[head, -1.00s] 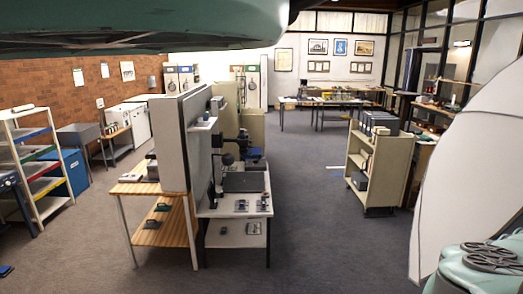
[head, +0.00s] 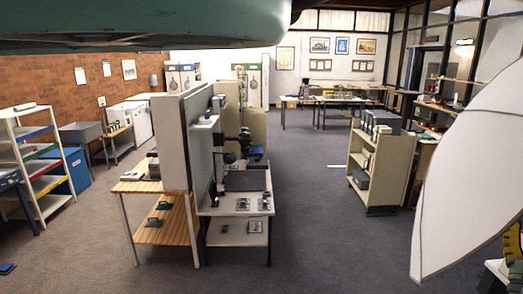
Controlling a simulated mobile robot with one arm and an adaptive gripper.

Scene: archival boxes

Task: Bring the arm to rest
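My gripper cannot be made out in the head view. The teal shape across the top and the large pale panel at the right edge look like parts of my own body. At the lower right edge, a small yellow and dark part and a white piece are cut off by the frame. I cannot tell what they belong to.
A wooden-topped bench (head: 133,187) and a white bench (head: 232,204) stand mid-left around an upright partition (head: 171,142). A beige shelf cart (head: 391,170) with boxes stands right. A white shelf rack (head: 28,150) is far left. The grey carpet (head: 310,230) between is clear.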

